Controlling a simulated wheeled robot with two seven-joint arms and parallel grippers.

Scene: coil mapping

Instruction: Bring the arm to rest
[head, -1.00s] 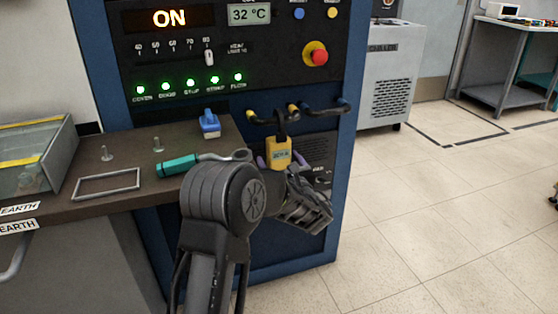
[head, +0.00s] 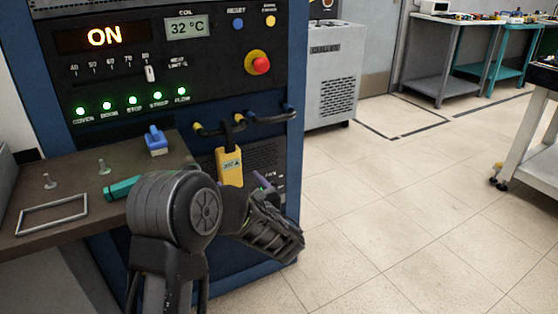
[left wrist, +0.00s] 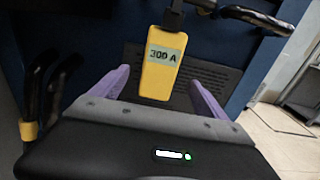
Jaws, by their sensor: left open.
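My left arm comes up from the bottom of the head view and bends right, with my left gripper (head: 262,186) in front of the blue cabinet's lower front. In the left wrist view its two purple fingers (left wrist: 155,88) stand apart, and the gripper is open. A yellow clamp meter (head: 230,167) hangs from a cable on the cabinet. In the left wrist view the yellow meter (left wrist: 163,65), labelled 300 A, shows between and beyond the fingers; I cannot tell any contact. My right gripper is not in view.
The control cabinet (head: 75,68) reads ON and 32 °C, with green lamps lit. A dark shelf (head: 75,172) at left holds a blue clip (head: 156,140), a teal-handled tool (head: 122,188) and a metal frame (head: 52,213). Open floor (head: 400,220) lies at right.

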